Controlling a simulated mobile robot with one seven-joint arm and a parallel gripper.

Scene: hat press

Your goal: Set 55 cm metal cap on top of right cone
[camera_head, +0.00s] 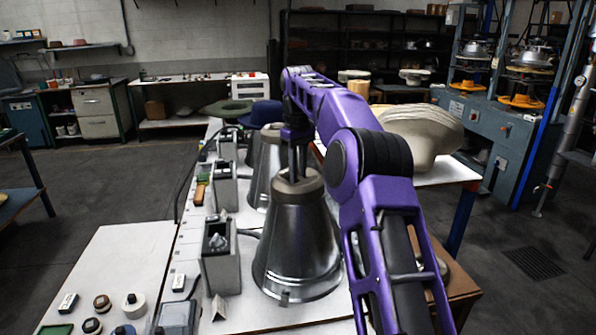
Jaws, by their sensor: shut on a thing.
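A large shiny metal cone (298,255) stands on the white worktable in the middle of the view. A dull grey round metal cap (312,186) shows at its narrow top. My gripper (297,176) points down at the cap, with its fingers shut on it. The cap looks in line with the cone's top; I cannot tell whether it rests there or hangs slightly above. A second metal cone (263,180) stands behind, partly hidden by the near cone and my arm.
Grey boxes (221,268) line the table left of the cones. Small round pieces (134,305) lie at the front left. A green hat (227,108) lies at the back. A big pale hat form (425,135) stands right, behind my arm.

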